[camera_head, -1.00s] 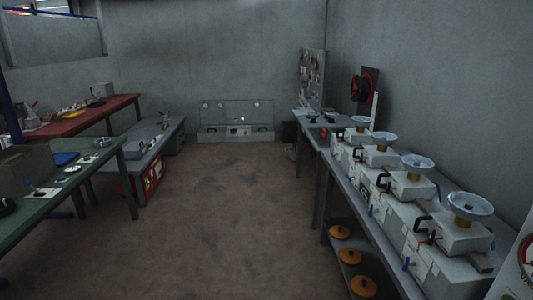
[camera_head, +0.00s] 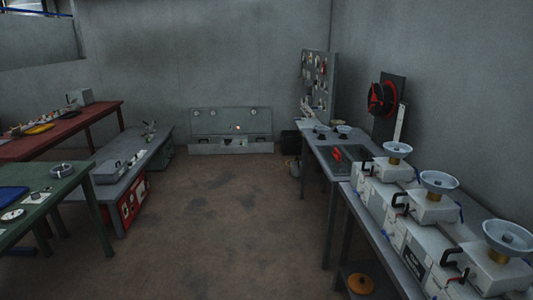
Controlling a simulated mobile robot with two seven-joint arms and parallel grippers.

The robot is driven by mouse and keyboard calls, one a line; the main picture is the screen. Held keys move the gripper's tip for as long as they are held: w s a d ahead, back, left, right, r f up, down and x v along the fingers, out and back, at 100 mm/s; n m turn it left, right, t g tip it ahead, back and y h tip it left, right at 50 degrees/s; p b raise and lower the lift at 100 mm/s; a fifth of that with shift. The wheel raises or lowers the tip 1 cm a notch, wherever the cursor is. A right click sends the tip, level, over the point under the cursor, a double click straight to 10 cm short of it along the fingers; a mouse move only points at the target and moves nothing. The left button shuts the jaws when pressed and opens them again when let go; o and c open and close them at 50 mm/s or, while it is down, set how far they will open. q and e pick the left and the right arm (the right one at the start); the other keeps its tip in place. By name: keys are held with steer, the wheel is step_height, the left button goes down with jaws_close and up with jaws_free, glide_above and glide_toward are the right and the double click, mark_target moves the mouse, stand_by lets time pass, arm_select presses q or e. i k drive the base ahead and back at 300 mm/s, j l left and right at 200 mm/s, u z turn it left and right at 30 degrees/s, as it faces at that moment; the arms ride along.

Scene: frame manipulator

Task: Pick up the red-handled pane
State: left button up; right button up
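A small red part (camera_head: 336,154) sits by a dark flat piece on the grey bench (camera_head: 322,147) at the right, beyond the row of white machines. It may be the red handle of the pane, but it is too small to tell. Neither of my grippers is in the head view.
White machines with dishes (camera_head: 437,184) line a bench at the right. A black board with a red-and-black reel (camera_head: 382,98) stands behind. Green (camera_head: 72,192) and red (camera_head: 95,124) tables and a low grey bench (camera_head: 150,160) stand left. The middle floor (camera_head: 220,230) is clear.

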mark_target(338, 160)
steer(key=i, duration=3.3)
steer(key=i+j+z, duration=0.2)
steer(key=i, duration=0.65)
steer(key=l, duration=0.1)
